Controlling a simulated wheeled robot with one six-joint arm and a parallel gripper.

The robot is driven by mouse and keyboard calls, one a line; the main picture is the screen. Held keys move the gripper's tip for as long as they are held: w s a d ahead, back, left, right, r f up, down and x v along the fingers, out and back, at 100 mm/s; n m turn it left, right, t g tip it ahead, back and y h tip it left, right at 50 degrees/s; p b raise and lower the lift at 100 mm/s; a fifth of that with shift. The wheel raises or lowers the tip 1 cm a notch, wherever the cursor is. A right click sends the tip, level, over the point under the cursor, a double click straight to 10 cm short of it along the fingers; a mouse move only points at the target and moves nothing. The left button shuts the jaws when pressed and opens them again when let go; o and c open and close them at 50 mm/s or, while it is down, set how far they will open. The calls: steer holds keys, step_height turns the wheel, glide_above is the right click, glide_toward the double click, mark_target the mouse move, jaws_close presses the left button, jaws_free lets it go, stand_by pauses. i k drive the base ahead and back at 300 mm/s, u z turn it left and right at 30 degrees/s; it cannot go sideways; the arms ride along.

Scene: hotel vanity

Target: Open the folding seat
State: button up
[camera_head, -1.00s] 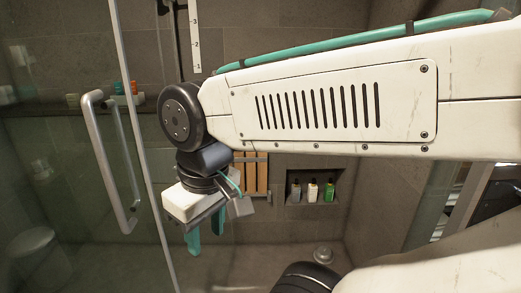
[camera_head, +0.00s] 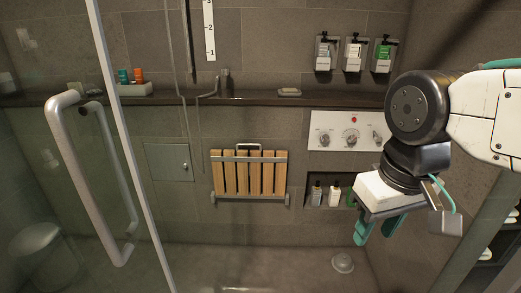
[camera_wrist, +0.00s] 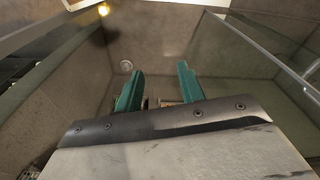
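The folding seat (camera_head: 249,174) has several wooden slats and a metal frame, and is folded up flat against the tiled shower wall. A metal handle bar (camera_head: 249,146) sits at its top, and a metal rail with end brackets runs along its bottom. My gripper (camera_head: 377,230) is to the right of the seat, pointing down and nearer to me, in front of the bottle niche. In the wrist view the two teal fingers (camera_wrist: 160,92) are apart with nothing held between them. A small part of something wooden shows low between the fingers there.
A glass door with a long metal handle (camera_head: 84,180) stands at the left. A niche (camera_head: 315,192) with bottles is right of the seat, below a control panel (camera_head: 348,131). A ledge (camera_head: 250,98) runs above. A round floor fitting (camera_head: 342,262) lies below my gripper. Floor under the seat looks clear.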

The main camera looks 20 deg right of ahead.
mark_target(242, 158)
steer(key=z, duration=0.05)
steer(key=i, duration=1.2)
steer(key=u, duration=0.1)
